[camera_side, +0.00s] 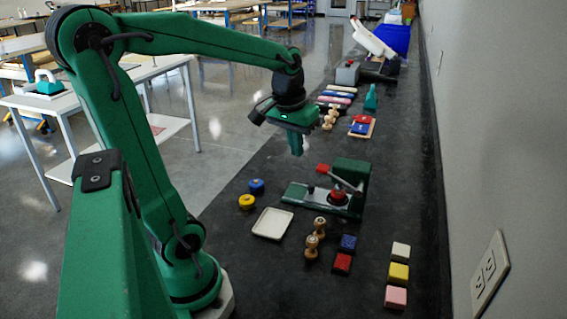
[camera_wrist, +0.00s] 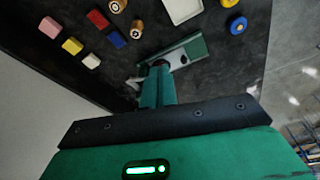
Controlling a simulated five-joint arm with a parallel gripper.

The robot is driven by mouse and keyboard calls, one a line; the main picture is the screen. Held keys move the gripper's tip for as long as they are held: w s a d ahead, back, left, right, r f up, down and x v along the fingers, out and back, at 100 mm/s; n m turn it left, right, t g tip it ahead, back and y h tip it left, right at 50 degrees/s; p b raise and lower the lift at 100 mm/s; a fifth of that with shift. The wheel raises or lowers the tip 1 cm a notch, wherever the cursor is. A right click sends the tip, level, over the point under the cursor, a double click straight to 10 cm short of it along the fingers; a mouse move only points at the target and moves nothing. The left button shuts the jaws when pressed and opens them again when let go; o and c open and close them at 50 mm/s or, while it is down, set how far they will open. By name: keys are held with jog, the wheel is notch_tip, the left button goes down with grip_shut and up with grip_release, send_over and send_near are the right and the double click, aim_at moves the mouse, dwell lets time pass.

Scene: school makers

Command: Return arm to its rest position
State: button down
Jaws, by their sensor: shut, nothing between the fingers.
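My gripper (camera_side: 297,150) is raised above the dark worktop in the side view, its fingers pointing down. It is shut and empty, and apart from everything below it. My arm reaches out from its base and is bent at the elbow. In the wrist view the closed green fingers (camera_wrist: 157,75) overlap part of a green device (camera_wrist: 190,48). In the side view this green device (camera_side: 350,180) with a red-ended lever stands below and to the right of my gripper.
A cream tray (camera_side: 272,223), yellow and blue round pieces, wooden-handled stamps (camera_side: 315,240) and coloured blocks (camera_side: 398,271) lie near the front. More stamps, pads and a white-armed device (camera_side: 372,40) stand farther back. A wall (camera_side: 500,150) borders the right.

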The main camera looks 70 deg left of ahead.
jog(key=s+d+m+t, duration=0.3)
jog(key=s+d+m, duration=0.2)
jog(key=d, duration=0.7)
jog(key=shift+s+r+m+t+h, duration=0.3)
jog(key=shift+s+h, duration=0.1)
jog(key=shift+s, duration=0.6)
